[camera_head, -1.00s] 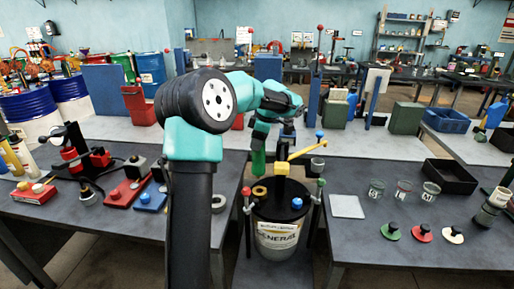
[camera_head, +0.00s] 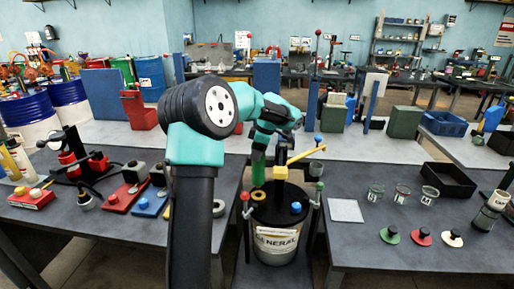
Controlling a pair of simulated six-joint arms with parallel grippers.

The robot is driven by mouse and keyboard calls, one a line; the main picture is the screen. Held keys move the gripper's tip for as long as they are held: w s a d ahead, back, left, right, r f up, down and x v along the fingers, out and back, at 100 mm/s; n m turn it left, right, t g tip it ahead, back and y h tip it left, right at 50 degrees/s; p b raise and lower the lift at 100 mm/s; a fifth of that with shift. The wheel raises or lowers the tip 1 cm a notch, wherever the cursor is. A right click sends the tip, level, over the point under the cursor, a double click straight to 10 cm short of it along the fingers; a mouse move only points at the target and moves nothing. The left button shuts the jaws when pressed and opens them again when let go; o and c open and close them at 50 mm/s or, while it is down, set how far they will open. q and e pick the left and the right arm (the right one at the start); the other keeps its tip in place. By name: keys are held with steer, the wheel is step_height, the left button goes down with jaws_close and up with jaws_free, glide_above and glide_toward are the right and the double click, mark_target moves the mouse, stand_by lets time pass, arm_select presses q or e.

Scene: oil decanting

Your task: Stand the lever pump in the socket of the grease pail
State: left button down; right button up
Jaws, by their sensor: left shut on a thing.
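The grease pail (camera_head: 277,243) stands in the gap between the two front benches, with a black lid and a white label. A brass-coloured ring, seemingly its socket (camera_head: 258,196), sits on the left part of the lid. My left gripper (camera_head: 260,148) points down above it, and my arm hides part of the jaws. It is shut on an upright green piece, apparently the lever pump (camera_head: 258,170). The pump's lower end is just over the ring; I cannot tell whether they touch. My right gripper is not in view.
A yellow lever (camera_head: 303,156) on a yellow block rises from the lid, close right of the pump. Knobbed posts (camera_head: 246,212) flank the pail. The right bench holds a pale square plate (camera_head: 346,211), several small cups, coloured discs and a black tray (camera_head: 449,180).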

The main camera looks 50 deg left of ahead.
mark_target(257, 165)
arm_select(q)
steer(key=shift+f, duration=3.25)
stand_by(0.7)
steer(key=shift+c, duration=1.3)
jaws_free()
steer(key=shift+r, duration=0.1)
steer(key=v, duration=1.7)
steer(key=shift+w+d, duration=0.1)
